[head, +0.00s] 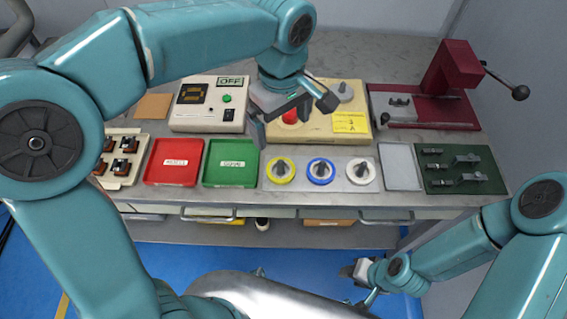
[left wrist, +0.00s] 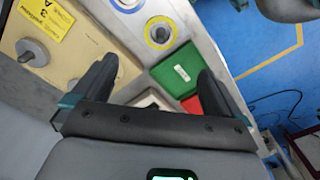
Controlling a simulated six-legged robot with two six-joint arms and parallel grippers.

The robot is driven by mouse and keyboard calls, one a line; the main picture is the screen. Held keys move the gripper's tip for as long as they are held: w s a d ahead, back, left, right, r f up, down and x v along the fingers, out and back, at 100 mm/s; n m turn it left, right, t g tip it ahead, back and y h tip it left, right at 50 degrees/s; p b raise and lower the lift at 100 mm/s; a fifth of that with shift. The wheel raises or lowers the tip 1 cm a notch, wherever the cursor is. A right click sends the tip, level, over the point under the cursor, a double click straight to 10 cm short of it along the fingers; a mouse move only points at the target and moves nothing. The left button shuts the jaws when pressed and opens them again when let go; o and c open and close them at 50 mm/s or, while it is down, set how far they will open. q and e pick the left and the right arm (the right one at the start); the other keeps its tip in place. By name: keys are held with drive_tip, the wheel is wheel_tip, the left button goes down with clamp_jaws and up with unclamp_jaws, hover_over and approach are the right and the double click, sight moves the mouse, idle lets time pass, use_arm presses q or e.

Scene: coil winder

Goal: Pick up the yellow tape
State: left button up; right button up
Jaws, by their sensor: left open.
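The yellow tape (head: 281,171) is a ring around a pale hub. It is the leftmost of three rolls on a grey plate (head: 342,185) near the bench's front edge. In the left wrist view the yellow tape (left wrist: 160,33) lies beyond the fingertips, beside the green tray.
The blue tape (head: 320,171) and white tape (head: 361,172) stand right of the yellow one. A green tray (head: 231,163) and red tray (head: 174,162) lie to its left. The winder base (head: 325,128) is behind. A grey tray (head: 401,167) and dark green fixture board (head: 462,169) lie at right.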

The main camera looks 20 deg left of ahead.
sight(281, 161)
use_arm(q)
drive_tip(key=f, duration=0.6)
drive_tip(key=f+b, duration=0.1)
drive_tip(key=f, duration=0.3)
drive_tip(key=shift+s+a, duration=0.1)
drive_tip(key=shift+s, duration=0.15)
drive_tip(key=f, duration=0.5)
drive_tip(key=shift+w+f, duration=0.3)
drive_tip(key=c, duration=1.1)
